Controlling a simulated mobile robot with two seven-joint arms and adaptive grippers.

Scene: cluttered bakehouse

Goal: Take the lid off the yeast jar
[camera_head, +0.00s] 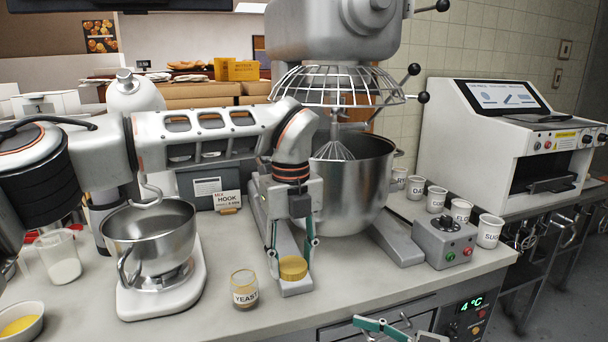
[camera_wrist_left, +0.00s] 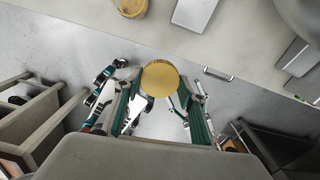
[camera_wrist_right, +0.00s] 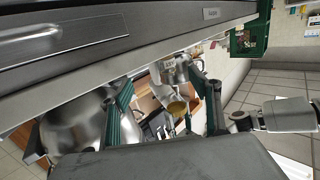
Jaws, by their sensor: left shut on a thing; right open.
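The yeast jar (camera_head: 245,290), a small glass jar labelled YEAST, stands upright on the counter with its top uncovered. Its round tan top also shows at the upper edge of the left wrist view (camera_wrist_left: 130,5). My left gripper (camera_head: 292,258) is shut on the round golden lid (camera_head: 293,269), which it holds to the right of the jar, apart from it. The lid sits between the fingertips in the left wrist view (camera_wrist_left: 160,78). My right gripper (camera_head: 382,328) is open and empty, low in front of the counter's edge.
A stand mixer with a steel bowl (camera_head: 150,233) is left of the jar. The big mixer (camera_head: 345,190) stands behind the lid, with a control box (camera_head: 443,241) and labelled cups (camera_head: 488,230) to the right. A bowl of yellow contents (camera_head: 20,322) is at far left.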

